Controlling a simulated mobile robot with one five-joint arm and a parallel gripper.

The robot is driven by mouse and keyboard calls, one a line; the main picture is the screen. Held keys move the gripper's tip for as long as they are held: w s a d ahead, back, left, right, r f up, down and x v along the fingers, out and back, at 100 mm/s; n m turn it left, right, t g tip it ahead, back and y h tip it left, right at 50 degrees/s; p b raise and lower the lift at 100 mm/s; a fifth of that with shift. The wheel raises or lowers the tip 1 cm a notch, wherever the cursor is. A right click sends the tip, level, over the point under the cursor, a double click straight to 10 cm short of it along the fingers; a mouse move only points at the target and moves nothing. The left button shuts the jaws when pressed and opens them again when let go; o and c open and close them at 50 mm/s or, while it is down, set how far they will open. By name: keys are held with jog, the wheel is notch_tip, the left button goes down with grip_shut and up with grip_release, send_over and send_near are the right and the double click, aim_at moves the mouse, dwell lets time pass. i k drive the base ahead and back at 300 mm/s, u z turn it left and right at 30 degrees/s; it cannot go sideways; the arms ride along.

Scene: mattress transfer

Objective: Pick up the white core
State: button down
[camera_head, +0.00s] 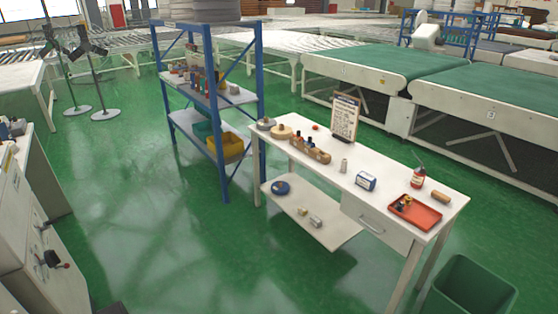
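A small, pale, upright cylinder that looks like the white core (344,165) stands on the white worktable (380,175), near the middle of its top. It stands apart from the things around it. My gripper does not show clearly anywhere in the head view, so I cannot tell its distance from the core.
On the table are a wooden holder (310,150), a sign (345,117), a blue-and-white box (366,181), a red tray (414,212) and a red bottle (417,177). A blue rack (223,150) stands to the left, a green bin (470,290) at front right. Green floor (150,220) is clear.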

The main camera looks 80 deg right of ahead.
aim_at(344, 160)
jog(key=z, duration=3.4)
jog(key=k, duration=0.6)
jog(key=u, duration=0.95)
jog(key=i, duration=1.4)
jog(key=u, duration=0.6)
jog(key=i, duration=1.55)
jog(key=z, duration=0.7)
jog(key=i, duration=0.5)
jog(key=z, duration=0.55)
jog(key=k, duration=0.9)
jog(key=z, duration=0.05)
